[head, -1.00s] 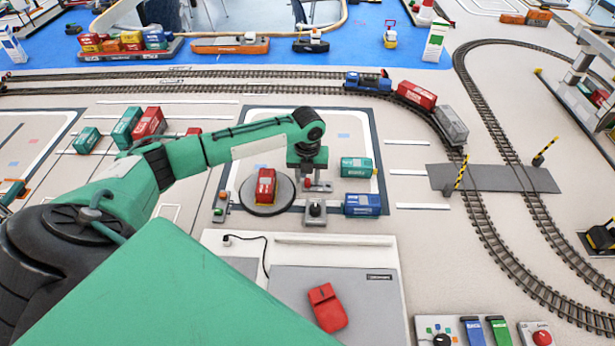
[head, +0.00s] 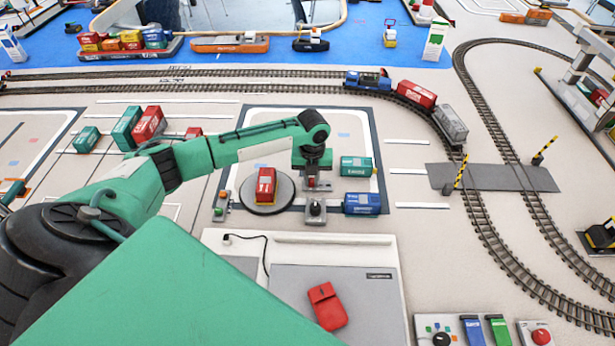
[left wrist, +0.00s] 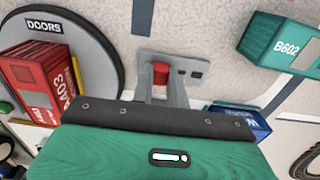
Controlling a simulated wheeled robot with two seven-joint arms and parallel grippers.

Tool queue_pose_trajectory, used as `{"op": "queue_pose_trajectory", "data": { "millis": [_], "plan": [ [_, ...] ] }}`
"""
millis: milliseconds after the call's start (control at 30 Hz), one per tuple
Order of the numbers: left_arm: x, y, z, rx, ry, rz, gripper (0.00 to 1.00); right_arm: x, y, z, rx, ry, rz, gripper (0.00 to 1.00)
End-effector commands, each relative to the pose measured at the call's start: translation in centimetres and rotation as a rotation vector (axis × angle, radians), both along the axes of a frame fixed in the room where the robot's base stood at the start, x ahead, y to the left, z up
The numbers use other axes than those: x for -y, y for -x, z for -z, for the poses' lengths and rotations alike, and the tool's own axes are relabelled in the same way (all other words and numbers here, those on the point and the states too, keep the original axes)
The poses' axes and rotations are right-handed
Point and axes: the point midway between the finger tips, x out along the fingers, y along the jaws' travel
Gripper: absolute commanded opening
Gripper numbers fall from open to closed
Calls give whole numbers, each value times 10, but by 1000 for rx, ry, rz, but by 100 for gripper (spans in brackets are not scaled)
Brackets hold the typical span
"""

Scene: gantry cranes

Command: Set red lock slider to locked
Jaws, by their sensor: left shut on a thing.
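The red lock slider has a small red knob (left wrist: 160,73) on a grey plate (left wrist: 188,70) that lies on the mat. In the left wrist view the knob sits between the fingertips of my left gripper (left wrist: 161,84), which is shut on it. In the head view my left gripper (head: 312,183) points down at the slider's plate, and the plate is mostly hidden by the hand. The markings on the plate are too small to read. My right gripper is not in view.
A round turntable (head: 247,196) bearing a red container (head: 266,184) stands just left. A teal container (head: 356,167) and a blue container (head: 361,204) stand close on the right. A grey box with a black knob (head: 316,209) sits just in front.

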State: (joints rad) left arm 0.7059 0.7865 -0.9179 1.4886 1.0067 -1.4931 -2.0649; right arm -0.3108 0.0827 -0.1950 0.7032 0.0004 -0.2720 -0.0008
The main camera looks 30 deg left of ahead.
Motion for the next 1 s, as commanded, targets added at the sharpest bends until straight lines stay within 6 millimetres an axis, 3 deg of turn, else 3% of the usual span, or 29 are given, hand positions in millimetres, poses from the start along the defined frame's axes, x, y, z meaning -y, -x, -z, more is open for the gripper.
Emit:
{"op": "queue_pose_trajectory", "data": {
  "millis": [200, 467, 500, 600, 1000],
  "plan": [
    [26, -16, -2, 1, 1, 1, 0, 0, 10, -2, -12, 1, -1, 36],
    [28, -17, -1, 2, 2, 1, 0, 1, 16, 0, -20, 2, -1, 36],
    [28, -17, -1, 4, 2, 1, 17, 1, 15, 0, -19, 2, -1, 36],
    [28, -17, -1, 3, 3, 1, 37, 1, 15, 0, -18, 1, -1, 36],
    [27, -17, -8, 2, 1, 0, 38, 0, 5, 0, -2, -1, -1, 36]
  ]
}}
